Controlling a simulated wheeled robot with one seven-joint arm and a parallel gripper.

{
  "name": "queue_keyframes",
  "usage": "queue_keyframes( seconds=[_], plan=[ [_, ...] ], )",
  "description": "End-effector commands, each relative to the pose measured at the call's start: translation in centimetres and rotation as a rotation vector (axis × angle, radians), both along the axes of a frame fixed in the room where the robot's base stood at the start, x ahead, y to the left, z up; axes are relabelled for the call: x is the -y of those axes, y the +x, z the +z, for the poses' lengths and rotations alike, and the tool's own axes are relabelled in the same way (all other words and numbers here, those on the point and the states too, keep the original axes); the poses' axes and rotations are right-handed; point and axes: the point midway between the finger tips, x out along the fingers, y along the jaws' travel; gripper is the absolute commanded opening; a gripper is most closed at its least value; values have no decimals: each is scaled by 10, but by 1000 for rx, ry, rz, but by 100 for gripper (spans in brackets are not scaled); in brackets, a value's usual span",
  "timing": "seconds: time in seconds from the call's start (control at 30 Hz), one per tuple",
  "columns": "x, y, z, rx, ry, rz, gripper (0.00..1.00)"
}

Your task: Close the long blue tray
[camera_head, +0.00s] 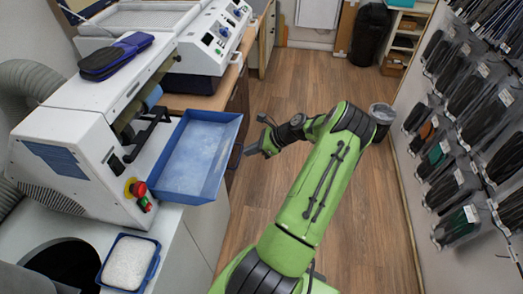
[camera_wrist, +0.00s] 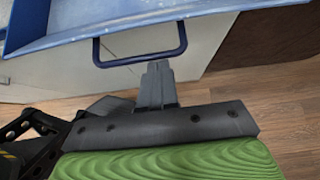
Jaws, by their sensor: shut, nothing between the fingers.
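The long blue tray (camera_head: 196,158) sticks out to the right from the white machine in the head view, open at the top and with a pale, dusty floor. In the wrist view its underside edge and wall (camera_wrist: 130,38) cross the top, and a dark blue loop handle (camera_wrist: 140,62) hangs below it. My gripper (camera_head: 250,150) is beside the tray's right, outer side. In the wrist view my gripper (camera_wrist: 158,66) is shut and empty, its fingertips close to the handle's lower bar. I cannot tell whether they touch it.
The white machine (camera_head: 75,150) has a red stop button (camera_head: 138,188) near the tray. A small blue tray of white grains (camera_head: 128,262) stands at the lower left. A bin (camera_head: 381,115) and hanging packs (camera_head: 470,100) are at the right. Wooden floor is free between.

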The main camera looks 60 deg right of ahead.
Motion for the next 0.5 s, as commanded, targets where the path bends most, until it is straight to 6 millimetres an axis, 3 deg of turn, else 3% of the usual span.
queue_keyframes(
  seconds=[0.33, 0.5],
  plan=[
    [-1, 2, 0, 0, 1, 1, 0],
    [-11, 29, 2, 1, 3, 6, 0]
  ],
)
